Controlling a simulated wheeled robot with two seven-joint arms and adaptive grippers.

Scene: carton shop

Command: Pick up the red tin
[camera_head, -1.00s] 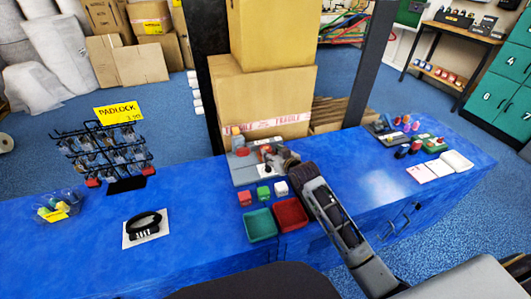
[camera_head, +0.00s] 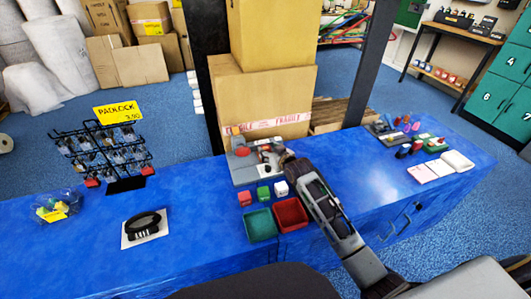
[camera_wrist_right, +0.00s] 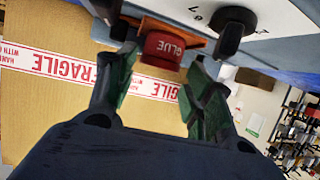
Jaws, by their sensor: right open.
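A red tin with white "GLUE" lettering (camera_wrist_right: 163,46) shows in the right wrist view, in front of an orange part at the edge of a pale panel. My right gripper (camera_wrist_right: 163,72) is open, with its green-padded fingertips to either side of the tin and just short of it. A gap shows between the tin and the fingers, so it is not gripped. In the head view my right gripper (camera_head: 279,157) is over the grey device (camera_head: 243,172) on the blue counter; the tin is too small to make out surely there. My left gripper is not in view.
A black knob (camera_wrist_right: 236,27) stands beside the tin. Red (camera_head: 291,213) and green (camera_head: 259,225) trays and small red, green and white blocks lie in front of the device. A tall carton (camera_head: 262,90) stands behind.

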